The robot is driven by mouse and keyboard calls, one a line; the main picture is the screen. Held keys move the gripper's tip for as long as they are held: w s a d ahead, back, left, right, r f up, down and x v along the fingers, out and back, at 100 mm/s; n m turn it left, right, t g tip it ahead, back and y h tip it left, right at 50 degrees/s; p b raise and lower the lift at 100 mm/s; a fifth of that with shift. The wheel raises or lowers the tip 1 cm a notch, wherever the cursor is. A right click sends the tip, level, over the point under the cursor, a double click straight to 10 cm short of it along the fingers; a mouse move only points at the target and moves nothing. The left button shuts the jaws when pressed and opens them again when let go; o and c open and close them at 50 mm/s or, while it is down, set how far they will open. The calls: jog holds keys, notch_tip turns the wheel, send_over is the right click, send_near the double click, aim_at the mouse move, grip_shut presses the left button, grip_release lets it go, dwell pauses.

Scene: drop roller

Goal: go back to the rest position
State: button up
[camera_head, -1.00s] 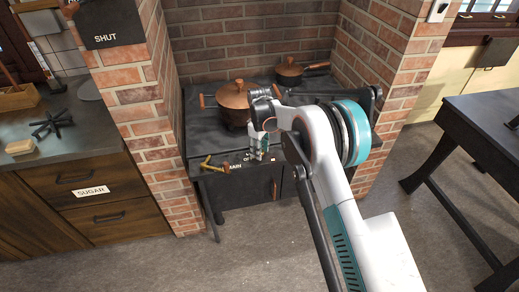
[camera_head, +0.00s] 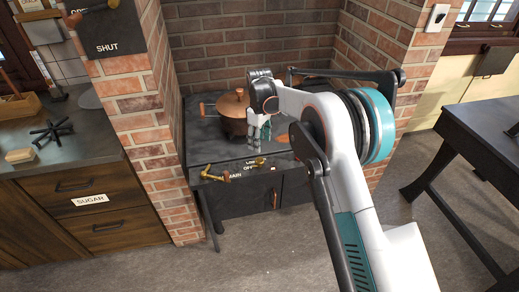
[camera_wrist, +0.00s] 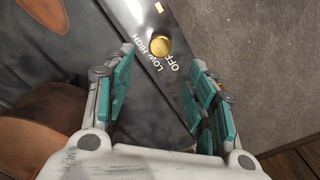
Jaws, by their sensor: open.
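My gripper (camera_head: 259,135) is above the dark stove (camera_head: 208,148), in front of the brick alcove. In the wrist view my gripper (camera_wrist: 163,85) has its two teal-padded fingers spread wide with nothing between them. Past the fingertips is a brass knob (camera_wrist: 161,45) on the stove's front panel, beside the words LOW, HIGH and OFF. The knob also shows in the head view (camera_head: 260,161), apart from the gripper.
A copper-lidded pot (camera_head: 232,113) stands on the stove just left of my gripper. A brass MAIN lever (camera_head: 216,174) sticks out at the front left. Brick pillars flank the stove. A dark table (camera_head: 480,130) stands at the right; the floor between is clear.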

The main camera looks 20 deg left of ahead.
notch_tip(320, 180, up, 2)
dwell(0.5)
jog(key=s+d+r+m+t, duration=0.2)
jog(key=s+d+r+m, duration=0.15)
jog(key=d+r, duration=1)
jog(key=s+d+r+m+t, duration=0.2)
jog(key=d+r+m, duration=0.2)
jog(key=d+r, duration=0.9)
jog(key=s+d+m+t, duration=0.1)
jog(key=s+d+m, duration=0.3)
jog(key=s+d, duration=0.9)
jog(key=s+d+f+m+t, duration=0.1)
jog(key=s+d+f+m, duration=0.1)
jog(key=s, duration=0.6)
jog(key=s+d+f+m+t, duration=0.1)
jog(key=s+f, duration=0.3)
jog(key=s, duration=0.4)
jog(key=shift+s+d+f+m, duration=0.25)
jog(key=shift+d+f+m, duration=0.2)
jog(key=shift+d, duration=0.45)
